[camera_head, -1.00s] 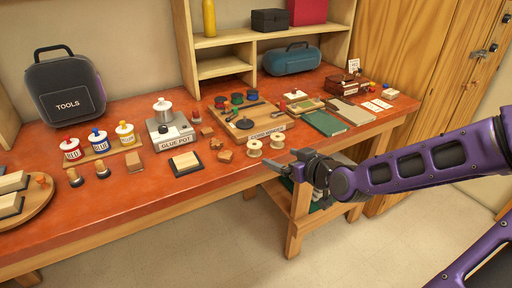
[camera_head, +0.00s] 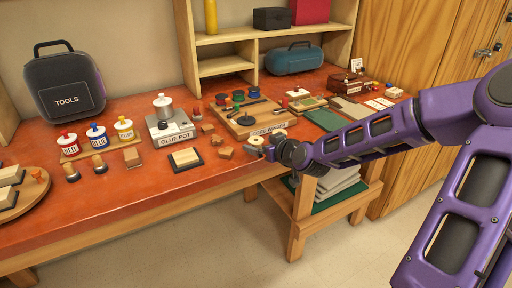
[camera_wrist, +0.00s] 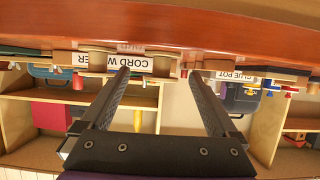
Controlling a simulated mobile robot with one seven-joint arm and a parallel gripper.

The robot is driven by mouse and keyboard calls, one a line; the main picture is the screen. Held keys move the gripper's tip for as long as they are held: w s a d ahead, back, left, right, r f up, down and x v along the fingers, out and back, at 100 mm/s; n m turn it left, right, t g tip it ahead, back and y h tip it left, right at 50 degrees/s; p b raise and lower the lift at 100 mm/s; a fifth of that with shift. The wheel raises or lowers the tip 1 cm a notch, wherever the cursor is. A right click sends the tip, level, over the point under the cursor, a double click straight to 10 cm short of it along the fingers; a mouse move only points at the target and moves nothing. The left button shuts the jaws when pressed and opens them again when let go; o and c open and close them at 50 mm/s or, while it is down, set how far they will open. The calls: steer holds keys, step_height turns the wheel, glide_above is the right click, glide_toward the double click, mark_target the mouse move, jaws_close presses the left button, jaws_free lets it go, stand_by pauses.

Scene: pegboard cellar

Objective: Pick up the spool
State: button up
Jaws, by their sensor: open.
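A pale wooden spool (camera_head: 255,140) stands near the front edge of the orange bench, in front of the cord winder board. A second pale spool (camera_head: 280,134) stands just right of it, partly hidden by my gripper. My gripper (camera_head: 262,151) is at the bench's front edge, close in front of the spools; the head view does not show whether it touches one. In the wrist view, its two fingers (camera_wrist: 160,73) are wide apart with nothing held between them.
The cord winder board (camera_head: 240,124) lies behind the spools. The glue pot (camera_head: 170,127), wooden blocks and a pale block on a dark base (camera_head: 185,158) stand to the left. A green book (camera_head: 326,119) lies right. A lower shelf with folded cloths (camera_head: 335,182) is below.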

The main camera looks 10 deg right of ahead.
mark_target(260, 143)
steer(key=x, duration=0.3)
steer(key=shift+w+a, duration=0.15)
steer(key=shift+w, duration=0.05)
steer(key=c, duration=1.4)
